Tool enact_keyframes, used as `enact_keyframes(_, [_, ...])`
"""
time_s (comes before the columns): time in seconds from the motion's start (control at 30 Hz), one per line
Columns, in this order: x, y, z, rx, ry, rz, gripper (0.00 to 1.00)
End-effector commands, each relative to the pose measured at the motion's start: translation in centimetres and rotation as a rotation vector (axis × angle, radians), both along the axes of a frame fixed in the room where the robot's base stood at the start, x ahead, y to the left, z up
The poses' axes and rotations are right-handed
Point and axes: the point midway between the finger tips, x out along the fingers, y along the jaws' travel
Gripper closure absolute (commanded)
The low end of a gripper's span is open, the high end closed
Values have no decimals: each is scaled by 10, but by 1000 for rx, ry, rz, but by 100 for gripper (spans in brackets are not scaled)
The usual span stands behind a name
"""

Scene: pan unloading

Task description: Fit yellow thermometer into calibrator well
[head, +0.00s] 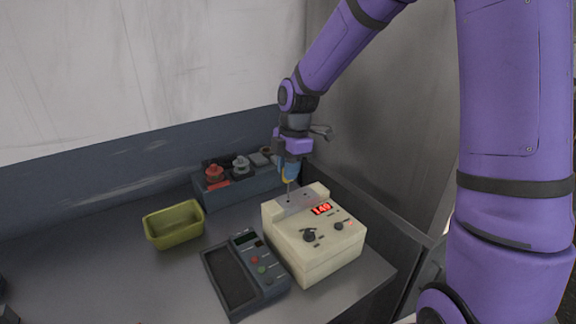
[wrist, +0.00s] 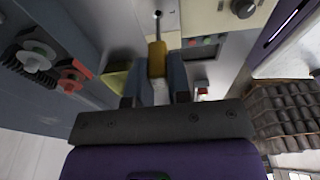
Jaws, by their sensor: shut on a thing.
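The yellow thermometer (wrist: 157,58) is between the fingers of my gripper (wrist: 160,85), which is shut on it. In the head view the thermometer (head: 286,179) hangs upright below my gripper (head: 290,166), its thin metal probe pointing down. The calibrator (head: 318,249) is a beige box with a grey metal plate (head: 302,203) on its rear top, a red display reading about 149 and dark knobs. The probe tip is at a dark well (wrist: 158,13) in the plate. I cannot tell whether the tip is inside or just above it.
An olive-yellow bin (head: 174,226) stands left of the calibrator. A dark grey device (head: 245,275) with buttons lies in front-left of it. A blue-grey box (head: 238,190) with red and grey fittings stands behind. A low wall runs along the right. The left bench is mostly clear.

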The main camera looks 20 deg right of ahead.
Motion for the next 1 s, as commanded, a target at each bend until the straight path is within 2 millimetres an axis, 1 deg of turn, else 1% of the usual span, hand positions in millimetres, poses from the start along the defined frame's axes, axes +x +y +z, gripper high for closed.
enact_keyframes(0.27, [0,0,0,0,0,0,100])
enact_keyframes(1.0, [0,0,-9,0,0,0,100])
